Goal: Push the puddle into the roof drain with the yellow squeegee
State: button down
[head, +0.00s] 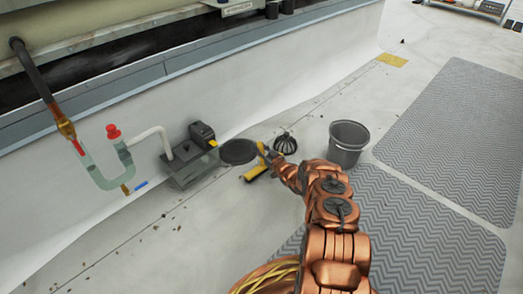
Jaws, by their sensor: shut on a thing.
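My gripper (268,156) is shut on the yellow squeegee (254,173), at the end of my copper-coloured arm. The squeegee's yellow head is low at the roof surface, just right of and below a dark round disc (238,151) that looks like the roof drain. A gap too small to judge lies between them. My gripper and arm hide part of the squeegee. I cannot make out the puddle's outline on the pale roof.
A black domed strainer (285,143) stands just behind my gripper. A grey bucket (347,145) stands to the right. A dark pump box (190,160) and a clear U-shaped pipe (105,175) stand left by the wall. Grey patterned mats (455,130) cover the right side.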

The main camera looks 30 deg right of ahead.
aim_at(260, 143)
jog(key=shift+a+f, duration=0.2)
jog(key=w, duration=0.1)
jog(key=w+b, duration=0.1)
jog(key=shift+w+a+r, duration=0.15)
jog(key=shift+w+a, duration=0.2)
jog(key=shift+r, duration=0.15)
jog(key=shift+s+d+r+p, duration=0.15)
jog(key=shift+s+r+p, duration=0.45)
jog(key=shift+r, duration=0.4)
jog(key=shift+s+d+r+p, duration=0.2)
jog(key=shift+s+r+p, duration=0.15)
jog(key=shift+r+p, duration=0.55)
jog(key=shift+s+d+r+p, duration=0.15)
jog(key=shift+s+r+p, duration=0.45)
jog(key=shift+r, duration=0.45)
jog(key=shift+w, duration=0.1)
